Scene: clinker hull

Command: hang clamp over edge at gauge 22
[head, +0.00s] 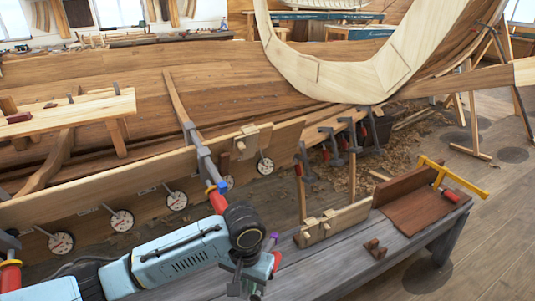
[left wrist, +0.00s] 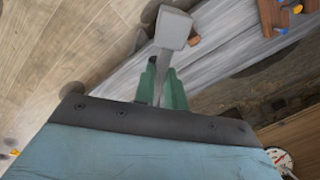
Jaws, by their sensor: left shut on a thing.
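My left gripper (left wrist: 162,82) is shut on a grey metal clamp (left wrist: 173,30), whose block-like end and bar stick out past the green fingers. In the head view my left gripper (head: 250,282) is low in the picture, at the near end of the grey bench, and the clamp is mostly hidden there. A long plank (head: 95,195) stands on edge behind my arm, with several round dial gauges along it, such as one at its right (head: 265,166). Their numbers are too small to read. A grey bar with blue and red parts (head: 203,155) stands against the plank. My right gripper is not in view.
The grey bench (head: 335,265) carries a pale wooden piece with pegs (head: 335,222), a brown board (head: 420,210), a yellow bar clamp (head: 455,178) and a small brown block (head: 375,249). Several dark clamps (head: 328,140) hang by the hull. Floor at right is open.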

